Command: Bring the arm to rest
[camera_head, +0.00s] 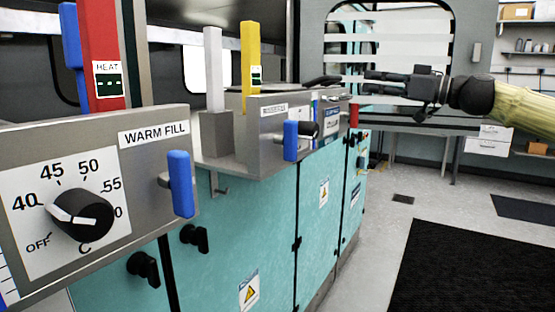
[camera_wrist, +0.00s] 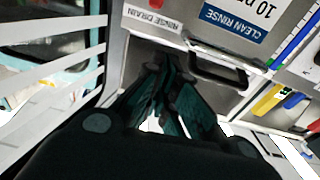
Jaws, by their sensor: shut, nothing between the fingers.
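My gripper (camera_head: 372,82) reaches in from the right in the head view, held roughly level at the end of my arm. It is shut and empty, beside the far end of the teal module row. In the wrist view, the dark fingers of my gripper (camera_wrist: 166,68) are together in front of a grey panel.
A control box (camera_head: 95,165) with a temperature dial (camera_head: 82,214) and a blue lever (camera_head: 180,184) stands near at left. Red (camera_head: 98,50), white (camera_head: 213,70) and yellow (camera_head: 250,65) uprights rise behind. The floor (camera_head: 385,245) at right is open, with a black mat (camera_head: 470,275).

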